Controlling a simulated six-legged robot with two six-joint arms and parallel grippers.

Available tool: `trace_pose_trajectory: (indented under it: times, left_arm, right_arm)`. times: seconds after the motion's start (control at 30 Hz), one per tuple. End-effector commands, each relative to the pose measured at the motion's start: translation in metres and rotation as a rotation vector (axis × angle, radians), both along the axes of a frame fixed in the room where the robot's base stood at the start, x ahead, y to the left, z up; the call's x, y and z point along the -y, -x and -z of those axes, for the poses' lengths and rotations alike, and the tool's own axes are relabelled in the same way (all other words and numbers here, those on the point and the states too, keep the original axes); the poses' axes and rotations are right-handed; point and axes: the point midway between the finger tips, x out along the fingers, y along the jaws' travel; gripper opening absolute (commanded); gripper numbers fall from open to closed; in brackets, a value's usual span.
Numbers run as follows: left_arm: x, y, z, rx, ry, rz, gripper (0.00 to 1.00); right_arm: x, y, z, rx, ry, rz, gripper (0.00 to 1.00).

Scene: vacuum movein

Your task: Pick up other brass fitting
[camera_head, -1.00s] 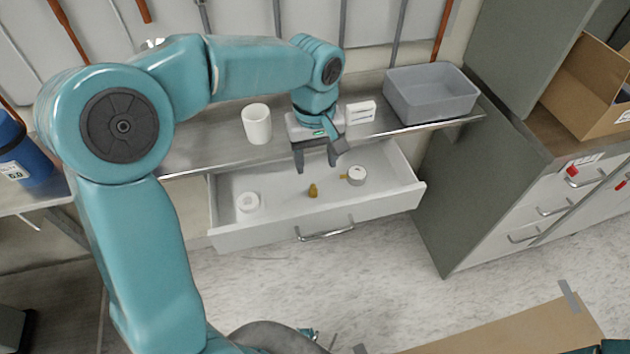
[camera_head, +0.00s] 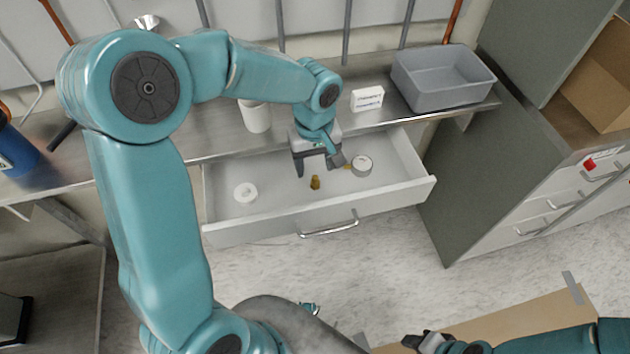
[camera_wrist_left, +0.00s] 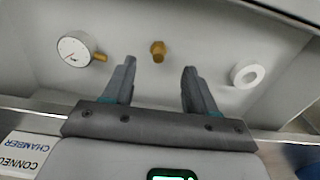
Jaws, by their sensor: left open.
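A small brass fitting (camera_head: 315,183) stands on the floor of the open white drawer (camera_head: 270,228). It also shows in the left wrist view (camera_wrist_left: 158,51), centred just beyond the fingertips. My left gripper (camera_head: 318,168) is open and empty, pointing down over the drawer, with its fingers either side of the fitting's line and apart from it. The fingers also show in the left wrist view (camera_wrist_left: 159,67). My right gripper (camera_head: 425,343) is at the bottom right, far from the drawer; its jaw opening is unclear. No second loose brass fitting shows.
In the drawer, a round gauge with a brass stem (camera_head: 362,166) lies right of the fitting and a white ring (camera_head: 245,192) lies left. Above are a steel bench (camera_head: 205,140), a white cup (camera_head: 256,117), a label block (camera_head: 367,98) and a grey bin (camera_head: 443,85).

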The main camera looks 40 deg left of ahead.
Motion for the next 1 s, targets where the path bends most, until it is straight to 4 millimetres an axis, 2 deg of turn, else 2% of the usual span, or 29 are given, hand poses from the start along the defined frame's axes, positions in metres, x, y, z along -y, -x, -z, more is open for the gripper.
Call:
trace_pose_trajectory:
  times: [0.17, 0.4, 0.7, 0.73, 0.8, 0.9, 1.0]
  left_arm:
    - [0.0, -0.001, 0.015, -0.003, 0.0, 0.0, 0.57]
    - [0.0, -0.002, 0.052, -0.002, 0.001, 0.0, 0.57]
    - [-0.001, -0.003, 0.058, 0.001, 0.002, -0.001, 0.57]
    - [-0.001, -0.003, 0.058, 0.001, 0.002, 0.0, 0.51]
    - [-0.001, -0.003, 0.058, 0.0, 0.001, 0.0, 0.28]
    - [-0.001, -0.003, 0.057, 0.0, 0.001, 0.0, 0.0]
    - [-0.001, -0.003, 0.057, 0.0, 0.001, 0.0, 0.0]
  right_arm:
    - [0.0, 0.0, 0.001, 0.0, 0.0, 0.0, 0.43]
    - [0.0, 0.0, 0.004, 0.0, 0.0, 0.0, 0.43]
    - [0.0, 0.0, 0.004, 0.0, 0.0, 0.0, 0.43]
    - [0.0, 0.0, 0.004, 0.0, 0.0, 0.0, 0.43]
    - [0.0, 0.0, 0.004, 0.0, 0.0, 0.0, 0.43]
    - [0.0, 0.0, 0.004, 0.0, 0.0, 0.0, 0.43]
    - [0.0, 0.0, 0.004, 0.0, 0.0, 0.0, 0.43]
